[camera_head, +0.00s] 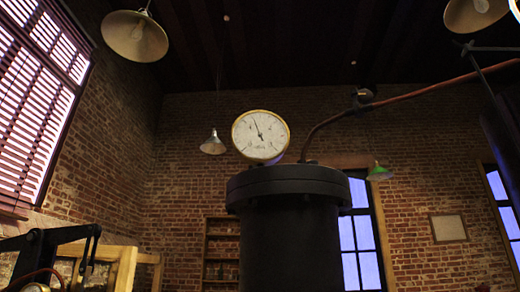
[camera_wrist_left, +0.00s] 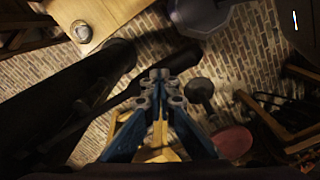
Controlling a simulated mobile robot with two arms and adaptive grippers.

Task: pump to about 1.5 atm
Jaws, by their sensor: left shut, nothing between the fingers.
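A round pressure gauge (camera_head: 260,136) with a white dial and brass rim stands atop a large dark cylindrical vessel (camera_head: 290,235) in the head view. Its needle points up and slightly left; the scale numbers are too small to read. A dark jointed bar (camera_head: 62,235) shows at lower left, in front of a wooden frame (camera_head: 124,268); I cannot tell whether it is a pump lever. In the left wrist view my left gripper (camera_wrist_left: 160,76) is shut and empty, above the brick-patterned floor. A long dark bar (camera_wrist_left: 115,105) runs beside it. My right gripper is not in view.
A copper pipe (camera_head: 410,96) runs from behind the vessel to the upper right. Lamps (camera_head: 135,36) hang from the ceiling. In the left wrist view a wooden surface (camera_wrist_left: 110,12) with a round object (camera_wrist_left: 82,31) lies at upper left, and a reddish disc (camera_wrist_left: 233,141) at lower right.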

